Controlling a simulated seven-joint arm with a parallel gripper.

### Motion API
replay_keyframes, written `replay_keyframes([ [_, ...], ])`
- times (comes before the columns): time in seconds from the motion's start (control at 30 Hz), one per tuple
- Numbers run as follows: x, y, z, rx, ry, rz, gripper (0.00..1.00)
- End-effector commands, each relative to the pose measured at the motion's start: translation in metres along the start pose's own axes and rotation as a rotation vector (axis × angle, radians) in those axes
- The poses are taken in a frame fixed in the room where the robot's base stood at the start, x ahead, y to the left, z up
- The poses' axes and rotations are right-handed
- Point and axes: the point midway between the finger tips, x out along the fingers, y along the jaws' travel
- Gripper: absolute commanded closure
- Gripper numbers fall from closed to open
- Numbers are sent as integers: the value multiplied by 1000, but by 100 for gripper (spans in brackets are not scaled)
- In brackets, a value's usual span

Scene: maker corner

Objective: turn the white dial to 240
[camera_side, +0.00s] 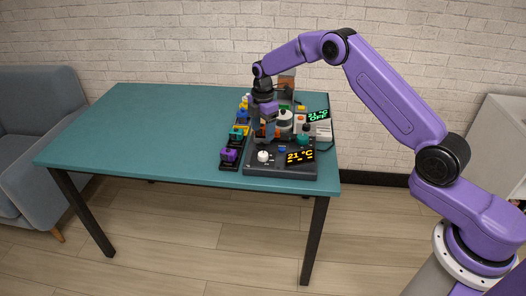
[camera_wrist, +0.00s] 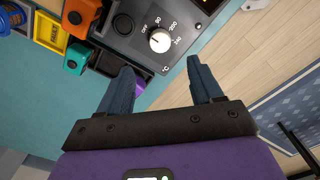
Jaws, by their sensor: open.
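The white dial (camera_wrist: 160,41) sits on a dark control panel (camera_wrist: 135,45) with a printed scale around it: OFF, 90, 200 and 240 can be made out. Its pointer mark is too small to read surely. In the side view the white dial (camera_side: 263,156) is at the panel's front left, beside a display (camera_side: 300,156) reading 21 °C in orange. My gripper (camera_wrist: 160,70) is open and empty in the wrist view, its fingers on either side of and short of the dial, apart from it. In the side view my gripper (camera_side: 266,130) hangs over the device, its fingertips hard to make out.
Orange (camera_wrist: 75,58) and yellow (camera_wrist: 48,32) blocks and a blue spool (camera_wrist: 12,15) lie left of the panel. A purple item (camera_side: 229,155) sits in the dark rack beside it. A second display (camera_side: 318,115) reads 21 °C OFF in green. The teal table (camera_side: 130,130) is clear at left.

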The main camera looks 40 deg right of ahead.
Motion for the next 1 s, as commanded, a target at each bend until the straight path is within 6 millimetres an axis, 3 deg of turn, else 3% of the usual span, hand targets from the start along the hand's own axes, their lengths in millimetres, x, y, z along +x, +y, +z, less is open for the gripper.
replay_keyframes([
  [0.3, 61, -1, 0, 0, 0, -4, 35],
  [0.5, 86, 0, 0, 1, 0, -1, 35],
  [0.97, 97, 0, 0, 1, 0, 1, 35],
  [1.0, 97, 0, 0, 1, 0, 0, 44],
])
